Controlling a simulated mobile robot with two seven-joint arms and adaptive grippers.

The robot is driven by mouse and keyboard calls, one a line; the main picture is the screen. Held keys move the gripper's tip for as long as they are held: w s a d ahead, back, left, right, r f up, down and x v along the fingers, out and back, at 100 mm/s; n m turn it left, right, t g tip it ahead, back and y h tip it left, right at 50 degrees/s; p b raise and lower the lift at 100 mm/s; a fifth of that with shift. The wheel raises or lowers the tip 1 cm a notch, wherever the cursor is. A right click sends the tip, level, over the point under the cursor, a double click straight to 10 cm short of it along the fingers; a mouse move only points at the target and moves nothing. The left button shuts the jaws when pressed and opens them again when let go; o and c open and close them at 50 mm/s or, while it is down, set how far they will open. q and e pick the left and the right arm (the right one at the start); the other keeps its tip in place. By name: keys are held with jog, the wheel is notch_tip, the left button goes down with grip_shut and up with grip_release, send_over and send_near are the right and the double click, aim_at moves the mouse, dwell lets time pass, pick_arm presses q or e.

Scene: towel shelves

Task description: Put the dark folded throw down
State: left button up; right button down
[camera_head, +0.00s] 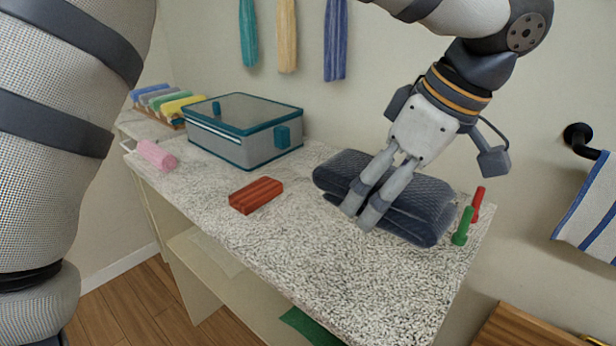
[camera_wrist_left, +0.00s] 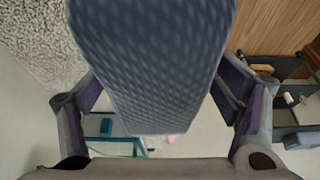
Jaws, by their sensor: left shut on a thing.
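The dark blue folded throw (camera_head: 425,204) is at the right part of the speckled counter (camera_head: 300,240), its long side running slantwise. My left gripper (camera_head: 359,213) reaches down from above, shut on the throw, with its fingers over the throw's near side. In the left wrist view the throw (camera_wrist_left: 150,60) fills the middle between the two fingers (camera_wrist_left: 160,108). The throw looks low over or on the counter; I cannot tell if its whole underside touches. My right gripper is not in view.
A red block (camera_head: 256,195) lies left of the throw. A teal-edged clear-lidded box (camera_head: 243,148) and a pink roll (camera_head: 156,155) are farther left. Green (camera_head: 462,226) and red (camera_head: 477,204) pegs stand close to the throw's right end. The counter's front middle is clear.

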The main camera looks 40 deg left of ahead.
pick_arm(q)
jog(key=w+a+f, duration=0.1)
jog(key=a, duration=0.1)
jog(key=w+a+f, duration=0.1)
jog(key=a, duration=0.2)
jog(key=w+a+f, duration=0.1)
jog(key=a+f, duration=0.1)
jog(key=shift+a, duration=0.35)
send_over(321, 226)
jog(key=d, duration=0.2)
jog(key=f, duration=0.5)
jog(key=shift+s+a+f+b, duration=0.15)
jog(key=shift+a+f+b, duration=0.1)
jog(key=shift+b, duration=0.15)
jog(key=shift+f, duration=1.4)
jog(key=shift+a+f, duration=0.1)
jog(key=o, duration=1.3)
jog(key=shift+f, duration=0.1)
jog(key=shift+o, duration=0.2)
jog(key=v, duration=1.2)
